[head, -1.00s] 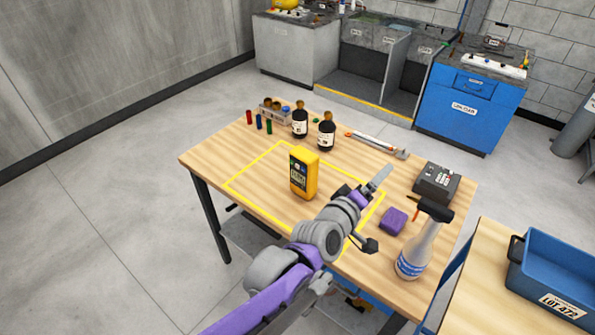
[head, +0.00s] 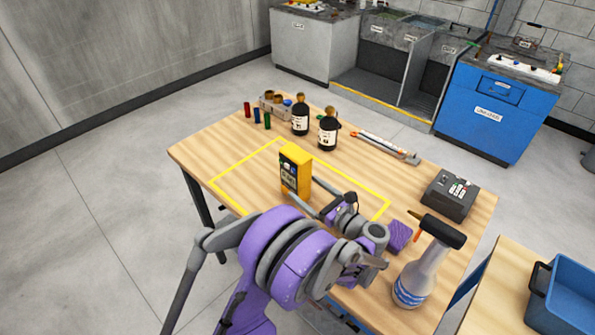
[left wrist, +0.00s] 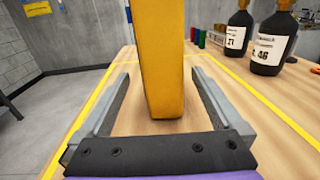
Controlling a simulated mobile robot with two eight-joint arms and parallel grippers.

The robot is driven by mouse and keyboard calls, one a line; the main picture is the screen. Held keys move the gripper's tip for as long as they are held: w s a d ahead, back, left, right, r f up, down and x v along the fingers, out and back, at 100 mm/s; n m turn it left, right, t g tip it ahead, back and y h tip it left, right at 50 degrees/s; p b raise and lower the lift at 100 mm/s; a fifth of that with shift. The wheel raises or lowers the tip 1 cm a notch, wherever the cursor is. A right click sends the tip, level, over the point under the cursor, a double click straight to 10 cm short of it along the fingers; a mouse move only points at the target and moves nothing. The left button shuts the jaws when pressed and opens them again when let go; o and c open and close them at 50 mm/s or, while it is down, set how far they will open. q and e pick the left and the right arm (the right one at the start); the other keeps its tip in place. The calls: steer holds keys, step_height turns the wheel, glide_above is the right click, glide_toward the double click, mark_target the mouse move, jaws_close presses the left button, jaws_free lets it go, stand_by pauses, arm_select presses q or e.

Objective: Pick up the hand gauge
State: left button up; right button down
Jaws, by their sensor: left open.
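The hand gauge, a yellow upright block with a dark face (head: 295,172), stands on the wooden table inside a yellow taped outline. My left gripper (head: 304,194) is open, low over the table at the gauge's right side in the head view. In the left wrist view the gauge (left wrist: 160,60) rises between the two grey fingers of the gripper (left wrist: 160,76), with a gap on each side. Its top is cut off there. My right gripper is not in view.
Two dark bottles (head: 328,132) stand behind the gauge, with small coloured vials (head: 256,116) to their left. A purple sponge (head: 399,236), a spray bottle (head: 421,268) and a black box (head: 450,194) are on the right. The table's left part (head: 205,155) is clear.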

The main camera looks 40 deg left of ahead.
mark_target(288, 171)
arm_select(q)
steer(key=a, duration=0.3)
steer(key=shift+w+a, duration=0.2)
steer(key=shift+w, duration=0.2)
steer(key=a, duration=0.1)
steer(key=a+p, duration=0.1)
steer(key=a, duration=0.1)
steer(key=w+a, duration=0.1)
steer(key=a, duration=0.1)
steer(key=shift+a+r, duration=0.1)
steer(key=shift+r, duration=0.3)
jaws_close()
